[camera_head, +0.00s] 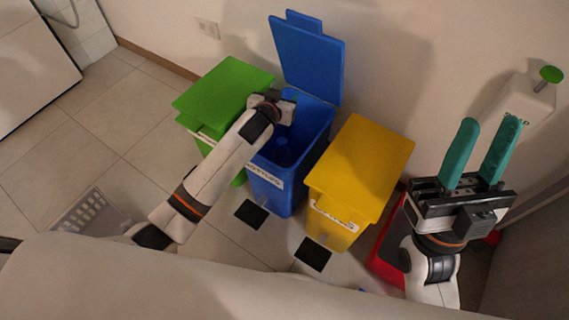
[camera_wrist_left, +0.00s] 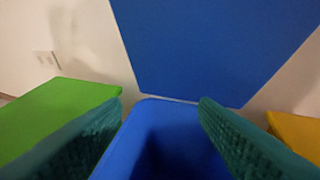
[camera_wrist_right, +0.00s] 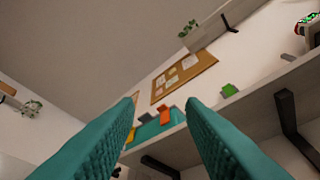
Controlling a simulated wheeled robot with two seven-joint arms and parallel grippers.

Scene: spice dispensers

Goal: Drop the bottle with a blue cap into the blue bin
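The blue bin (camera_head: 268,188) stands between a green bin and a yellow bin, with its blue lid (camera_head: 308,62) raised. My left arm reaches over the green bin, and its wrist is above the blue bin's opening. In the left wrist view my left gripper (camera_wrist_left: 160,102) has its fingers wide apart with nothing between them, above the blue bin (camera_wrist_left: 165,125). A rounded blue shape (camera_head: 284,150) shows inside the bin; I cannot tell whether it is the bottle's cap. No bottle is clearly visible elsewhere. My right gripper (camera_head: 482,150) is open and empty at the right.
The green bin (camera_head: 228,85) and the yellow bin (camera_head: 362,165) have shut lids. A red object (camera_head: 385,262) is partly hidden by my right arm.

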